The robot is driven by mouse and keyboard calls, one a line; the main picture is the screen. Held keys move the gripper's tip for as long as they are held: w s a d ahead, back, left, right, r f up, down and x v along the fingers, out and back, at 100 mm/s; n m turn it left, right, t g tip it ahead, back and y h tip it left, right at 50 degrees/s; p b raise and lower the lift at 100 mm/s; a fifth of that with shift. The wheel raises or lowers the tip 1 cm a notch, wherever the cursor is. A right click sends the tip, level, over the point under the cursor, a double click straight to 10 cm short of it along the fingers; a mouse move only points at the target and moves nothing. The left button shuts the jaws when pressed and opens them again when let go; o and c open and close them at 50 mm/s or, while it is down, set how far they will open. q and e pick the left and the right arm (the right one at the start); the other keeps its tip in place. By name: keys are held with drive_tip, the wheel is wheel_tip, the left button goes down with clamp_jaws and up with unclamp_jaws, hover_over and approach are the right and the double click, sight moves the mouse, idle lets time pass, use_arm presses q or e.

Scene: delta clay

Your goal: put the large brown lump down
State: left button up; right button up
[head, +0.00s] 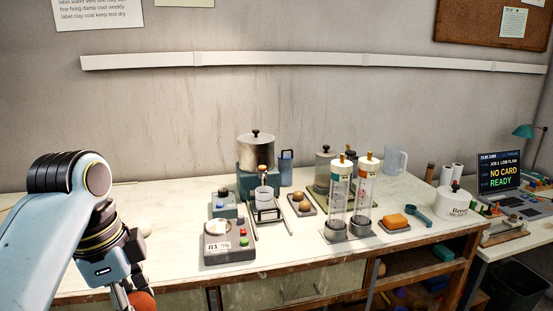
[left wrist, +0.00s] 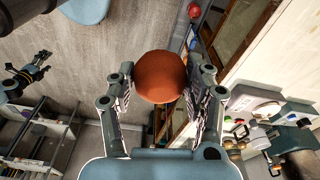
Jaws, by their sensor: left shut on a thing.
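The large brown lump (left wrist: 162,77) is a rounded, reddish-brown ball. In the left wrist view it sits between the two fingers of my left gripper (left wrist: 160,92), which is shut on it. In the head view only part of the lump (head: 142,300) shows at the bottom edge, beside my left gripper (head: 126,298). It appears in front of the bench, and the left wrist view shows floor and the bench front behind it. A dark gripper, seemingly my right one (left wrist: 24,76), shows small at the left of that view; its opening is unclear.
The pale bench top (head: 165,260) has bare room at its left front. A scale (head: 229,243) reading 81 stands nearby. A metal pot (head: 256,152) stands behind.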

use_arm(q)
wheel_tip(320, 180, down, 2)
drive_tip(key=shift+w+f+b, duration=0.1)
drive_tip(key=shift+w+b, duration=0.05)
drive_tip(key=shift+b, duration=0.55)
use_arm(e)
wheel_tip(320, 180, down, 15)
drive_tip(key=s+b, duration=0.1)
drive_tip(key=b, duration=1.2)
drive_tip(key=shift+s+d, duration=0.2)
drive_tip(key=shift+s, duration=0.1)
use_arm(q)
wheel_tip(320, 180, down, 14)
drive_tip(key=shift+r, duration=0.25)
